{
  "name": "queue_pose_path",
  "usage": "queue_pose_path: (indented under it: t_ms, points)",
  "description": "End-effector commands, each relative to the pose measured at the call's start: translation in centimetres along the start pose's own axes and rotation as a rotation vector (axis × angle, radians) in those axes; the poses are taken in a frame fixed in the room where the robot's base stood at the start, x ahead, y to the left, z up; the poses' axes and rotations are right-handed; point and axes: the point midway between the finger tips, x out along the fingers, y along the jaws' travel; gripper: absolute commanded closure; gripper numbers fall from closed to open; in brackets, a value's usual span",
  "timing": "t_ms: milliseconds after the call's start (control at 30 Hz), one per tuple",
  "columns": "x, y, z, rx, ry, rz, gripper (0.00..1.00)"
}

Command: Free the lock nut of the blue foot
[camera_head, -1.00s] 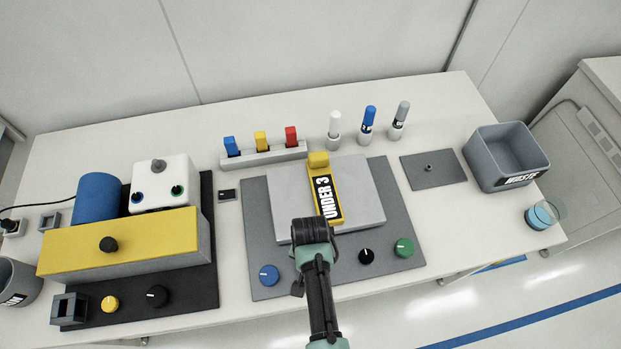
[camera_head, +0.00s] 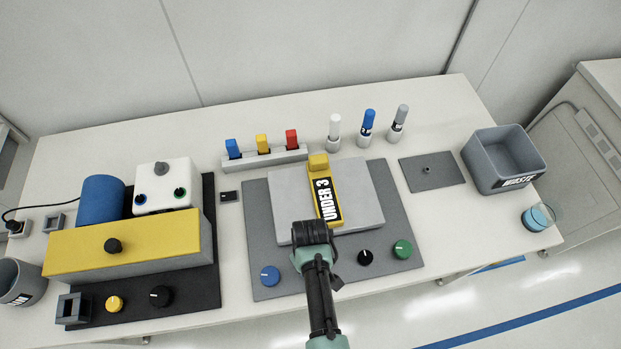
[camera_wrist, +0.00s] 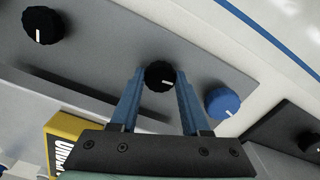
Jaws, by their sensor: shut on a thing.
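My gripper (camera_wrist: 159,82) has its two blue fingers shut on a black knob (camera_wrist: 160,73) with a white mark, at the front of a grey base plate (camera_head: 262,226). In the head view, my gripper (camera_head: 315,238) hides this knob. A blue knob (camera_head: 270,275) with a white mark stands just left of it; the wrist view shows it to the right (camera_wrist: 222,102), apart from the fingers. No label on the knobs tells which one is the lock nut.
Another black knob (camera_head: 365,257) and a green knob (camera_head: 402,249) stand to the right. A grey block (camera_head: 358,185) bears a yellow "UNDER 3" bar (camera_head: 318,164) behind my gripper. A yellow-topped machine (camera_head: 160,240) is at left, a waste bin (camera_head: 480,165) at right.

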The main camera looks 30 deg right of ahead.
Motion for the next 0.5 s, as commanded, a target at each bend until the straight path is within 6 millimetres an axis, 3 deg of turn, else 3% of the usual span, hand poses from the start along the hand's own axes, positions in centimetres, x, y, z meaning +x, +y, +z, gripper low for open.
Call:
queue_pose_path:
  t_ms: [500]
  points:
    - [-0.02,0.01,-0.01,-0.269,0.001,0.000,1.00]
